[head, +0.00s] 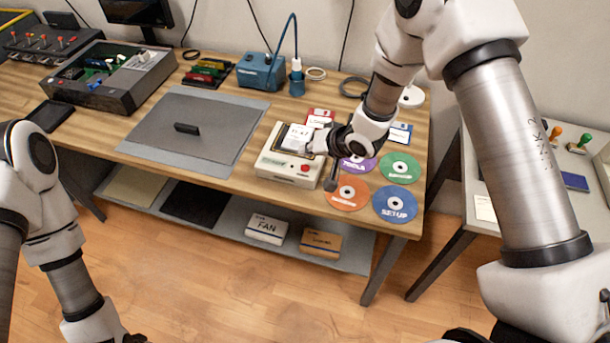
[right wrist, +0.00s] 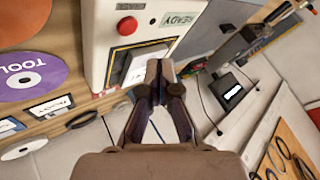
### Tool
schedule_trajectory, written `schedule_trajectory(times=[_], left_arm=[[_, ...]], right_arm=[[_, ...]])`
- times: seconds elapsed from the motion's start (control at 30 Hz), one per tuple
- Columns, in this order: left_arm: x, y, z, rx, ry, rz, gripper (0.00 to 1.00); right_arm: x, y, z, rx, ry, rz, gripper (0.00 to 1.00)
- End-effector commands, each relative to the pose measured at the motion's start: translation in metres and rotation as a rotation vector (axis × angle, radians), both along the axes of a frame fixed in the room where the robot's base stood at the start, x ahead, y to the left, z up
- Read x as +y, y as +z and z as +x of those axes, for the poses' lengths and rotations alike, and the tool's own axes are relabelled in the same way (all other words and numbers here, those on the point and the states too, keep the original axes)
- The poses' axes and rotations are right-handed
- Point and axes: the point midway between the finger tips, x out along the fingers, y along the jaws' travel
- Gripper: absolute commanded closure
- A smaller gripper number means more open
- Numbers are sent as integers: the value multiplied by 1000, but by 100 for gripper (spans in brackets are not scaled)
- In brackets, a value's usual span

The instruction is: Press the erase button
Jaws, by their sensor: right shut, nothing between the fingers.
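A cream box-shaped device (head: 279,169) stands near the front edge of the wooden bench, with a red button (head: 305,168) on it. I cannot read any "erase" lettering. My right gripper (head: 314,151) is shut and empty beside the device; its fingertips (right wrist: 160,68) overlap the framed window in the wrist view, off the red button. Whether they touch the device is unclear. My left gripper (head: 134,338) is mostly cut off at the bottom edge.
Coloured discs (head: 400,168) and floppy disks (head: 320,117) lie right of and behind the device. A grey mat (head: 195,110) with a small black block (head: 187,128) lies to its left. A blue unit (head: 261,72) stands behind. A shelf (head: 345,255) below holds boxes.

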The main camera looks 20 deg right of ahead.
Motion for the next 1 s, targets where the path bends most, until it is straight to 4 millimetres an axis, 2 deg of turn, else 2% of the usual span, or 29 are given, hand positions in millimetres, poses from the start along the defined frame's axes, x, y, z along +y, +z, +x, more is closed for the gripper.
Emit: schedule_trajectory(times=[0.03,0.23,1.0], left_arm=[[0,-14,0,0,0,0,57],[0,-19,0,0,0,0,57],[0,-19,0,0,0,0,57]], right_arm=[[0,-14,0,0,0,0,100],[0,-30,0,1,1,0,100],[0,-31,0,0,0,0,100]])
